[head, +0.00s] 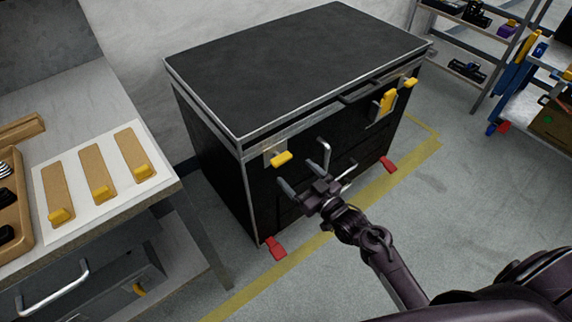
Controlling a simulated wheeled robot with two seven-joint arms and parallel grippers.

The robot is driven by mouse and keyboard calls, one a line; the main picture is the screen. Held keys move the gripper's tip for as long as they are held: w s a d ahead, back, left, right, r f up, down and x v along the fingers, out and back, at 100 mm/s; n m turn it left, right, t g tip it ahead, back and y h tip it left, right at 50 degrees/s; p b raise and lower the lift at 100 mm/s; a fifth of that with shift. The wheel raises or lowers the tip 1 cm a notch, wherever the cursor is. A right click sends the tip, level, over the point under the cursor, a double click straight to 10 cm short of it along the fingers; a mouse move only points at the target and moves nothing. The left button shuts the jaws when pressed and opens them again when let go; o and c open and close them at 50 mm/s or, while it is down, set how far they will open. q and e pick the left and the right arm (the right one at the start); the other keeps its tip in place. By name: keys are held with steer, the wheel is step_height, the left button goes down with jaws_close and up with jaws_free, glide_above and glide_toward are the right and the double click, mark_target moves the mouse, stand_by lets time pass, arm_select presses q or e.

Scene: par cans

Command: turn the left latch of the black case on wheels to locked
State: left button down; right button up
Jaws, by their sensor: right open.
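The black case (300,65) stands on the floor in the middle of the head view, with a dark flat lid edged in metal. Its left latch (281,158) is a yellow tab on a pale plate near the top of the front face, lying roughly level. My right gripper (305,172) is open and empty in front of the face, just below and to the right of that latch, with a gap visible between them. My left gripper is not in view.
Further right on the case are an upright yellow tab (387,102) and another yellow latch (410,82). Red pedals (275,248) show at its base. A workbench (165,182) with a white board of yellow-tipped pieces stands left. Shelving (480,90) and a cart stand at right. Floor between is clear.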

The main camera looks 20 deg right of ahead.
mark_target(284, 161)
steer(key=x, duration=0.6)
steer(key=shift+w, duration=0.15)
steer(key=c, duration=1)
